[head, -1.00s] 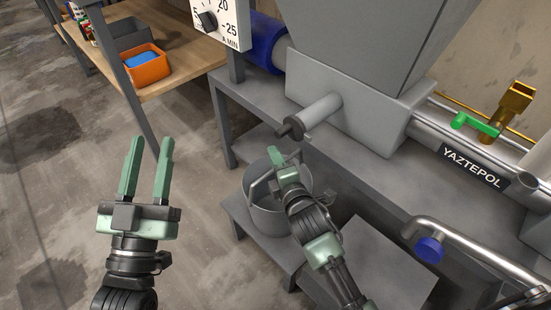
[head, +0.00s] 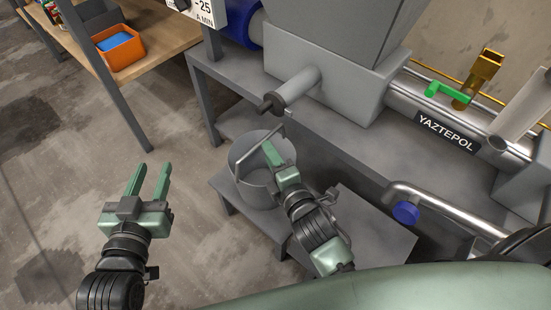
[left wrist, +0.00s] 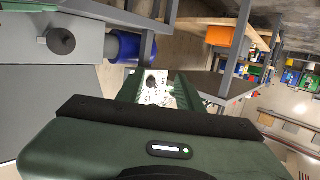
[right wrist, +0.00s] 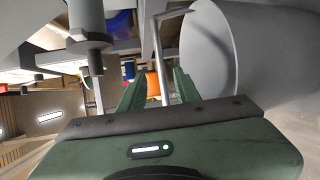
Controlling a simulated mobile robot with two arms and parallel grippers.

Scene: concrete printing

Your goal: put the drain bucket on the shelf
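The grey drain bucket (head: 248,185) stands upright on a low grey platform (head: 345,225), below and in front of the machine's outlet pipe. Its handle (head: 277,134) is raised. My right gripper (head: 268,150) is over the bucket's opening, close to the handle. In the right wrist view the bucket (right wrist: 265,50) fills the upper right, and the handle (right wrist: 158,45) runs down between the spread fingers (right wrist: 158,88); contact is not clear. My left gripper (head: 150,180) is open and empty above the floor, left of the bucket; its fingers also show in the left wrist view (left wrist: 160,88).
The grey machine bench (head: 350,155) stands behind the bucket, with a lower shelf (head: 237,122) under its left end. A wooden shelf (head: 160,45) with an orange bin (head: 120,47) is at upper left. A bent pipe with a blue cap (head: 405,213) is at right. Floor at left is clear.

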